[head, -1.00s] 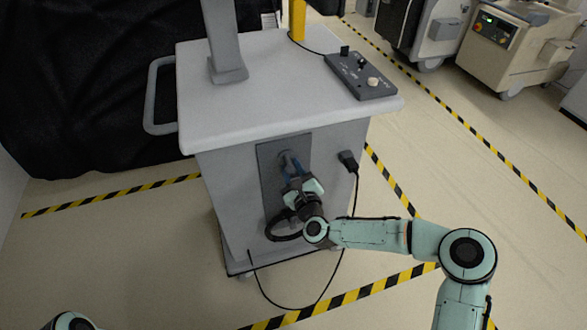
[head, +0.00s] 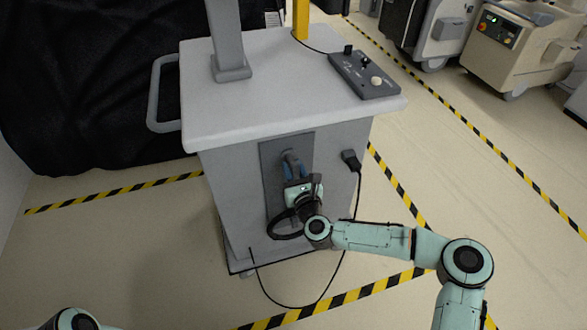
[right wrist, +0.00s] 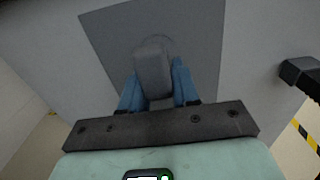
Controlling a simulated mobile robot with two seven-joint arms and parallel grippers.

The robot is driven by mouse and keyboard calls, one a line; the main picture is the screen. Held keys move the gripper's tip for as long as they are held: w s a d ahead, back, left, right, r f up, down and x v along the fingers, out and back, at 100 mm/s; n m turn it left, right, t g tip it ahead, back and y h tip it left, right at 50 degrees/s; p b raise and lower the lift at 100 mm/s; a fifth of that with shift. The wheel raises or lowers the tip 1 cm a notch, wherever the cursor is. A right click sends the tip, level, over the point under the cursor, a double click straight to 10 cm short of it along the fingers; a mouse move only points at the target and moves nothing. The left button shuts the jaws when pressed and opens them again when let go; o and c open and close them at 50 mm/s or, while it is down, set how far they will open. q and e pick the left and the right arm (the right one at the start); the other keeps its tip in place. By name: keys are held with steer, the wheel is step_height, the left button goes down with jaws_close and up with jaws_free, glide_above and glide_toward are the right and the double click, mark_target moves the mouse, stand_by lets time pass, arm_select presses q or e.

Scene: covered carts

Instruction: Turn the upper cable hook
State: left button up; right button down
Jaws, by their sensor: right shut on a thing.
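The upper cable hook (head: 290,155) is a small grey piece on the dark panel (head: 268,172) on the cart's front. In the right wrist view, the hook (right wrist: 152,68) points toward me as a rounded grey block. My right gripper (head: 294,168) is shut on it, with one blue finger on each side. My left gripper is out of view; only a bit of that arm shows at the bottom left.
A plug (head: 350,160) with a hanging black cable is right of the panel. The cart (head: 230,190) has a side handle (head: 155,95) and a control box (head: 364,76) on top.

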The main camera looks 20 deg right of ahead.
stand_by(0.3)
steer(key=c, duration=0.9)
jaws_free()
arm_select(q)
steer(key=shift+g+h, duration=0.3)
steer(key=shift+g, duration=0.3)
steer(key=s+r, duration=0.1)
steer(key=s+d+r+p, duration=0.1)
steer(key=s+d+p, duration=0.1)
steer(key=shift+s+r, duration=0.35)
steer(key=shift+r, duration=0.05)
arm_select(e)
steer(key=s, duration=1.3)
steer(key=shift+s+d, duration=0.2)
steer(key=shift+s, duration=0.05)
